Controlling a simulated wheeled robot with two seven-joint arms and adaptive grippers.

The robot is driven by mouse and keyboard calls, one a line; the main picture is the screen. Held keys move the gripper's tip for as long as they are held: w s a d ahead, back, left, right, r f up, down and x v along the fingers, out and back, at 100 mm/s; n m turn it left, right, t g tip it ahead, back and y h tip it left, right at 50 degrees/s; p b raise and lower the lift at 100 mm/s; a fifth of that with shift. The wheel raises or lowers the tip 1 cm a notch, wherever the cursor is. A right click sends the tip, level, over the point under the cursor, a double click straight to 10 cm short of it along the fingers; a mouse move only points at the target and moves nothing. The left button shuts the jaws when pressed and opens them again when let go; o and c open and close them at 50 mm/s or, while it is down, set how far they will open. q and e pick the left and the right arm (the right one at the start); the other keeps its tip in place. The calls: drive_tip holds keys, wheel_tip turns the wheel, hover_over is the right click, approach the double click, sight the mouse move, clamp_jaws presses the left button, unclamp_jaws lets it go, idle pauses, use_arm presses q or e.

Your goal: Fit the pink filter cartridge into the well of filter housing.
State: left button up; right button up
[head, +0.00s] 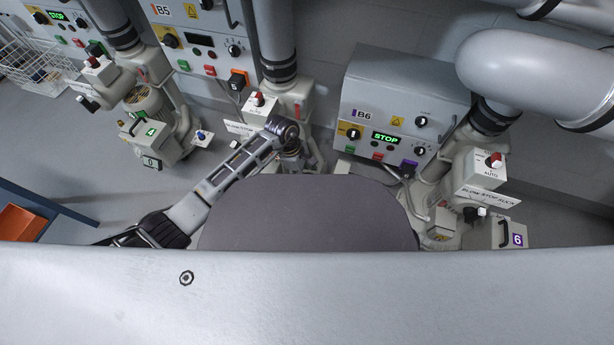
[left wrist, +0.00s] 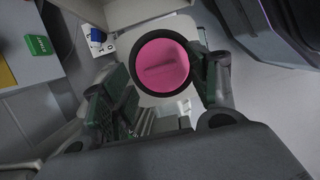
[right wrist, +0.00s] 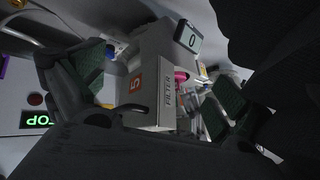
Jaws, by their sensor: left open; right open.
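The pink filter cartridge (left wrist: 163,67) shows end-on in the left wrist view as a round pink face with a raised bar across it. A dark ring surrounds it, within the off-white top of the filter housing (left wrist: 150,14). It appears to sit in the well; I cannot tell how deep. My left gripper (left wrist: 160,76) is open, its green-padded fingers on either side of the pink face. In the right wrist view the housing (right wrist: 148,72) is a pale box marked "5" and "FILTER", with a bit of pink (right wrist: 181,76) beyond. My right gripper (right wrist: 155,86) is open and empty near it.
In the head view, the B6 control box (head: 395,105) reads STOP, beside a large pipe (head: 540,75) and a box marked 6 (head: 508,233). The B5 panel (head: 205,40) stands at the back. A blower motor (head: 150,110) and wire basket (head: 35,65) are at left.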

use_arm(q)
drive_tip(key=s+p+v, duration=0.1)
drive_tip(key=p+v, duration=0.2)
drive_tip(key=v, duration=0.6)
drive_tip(key=shift+w, duration=0.45)
use_arm(e)
drive_tip(key=r, duration=0.3)
drive_tip(key=shift+s+d+r+h, duration=0.1)
drive_tip(key=shift+d+h, duration=0.1)
drive_tip(key=shift+h, duration=0.1)
drive_tip(key=shift+s+d, duration=0.1)
drive_tip(key=shift+d, duration=0.1)
use_arm(q)
drive_tip(key=shift+d, duration=0.1)
use_arm(e)
drive_tip(key=shift+a, duration=0.1)
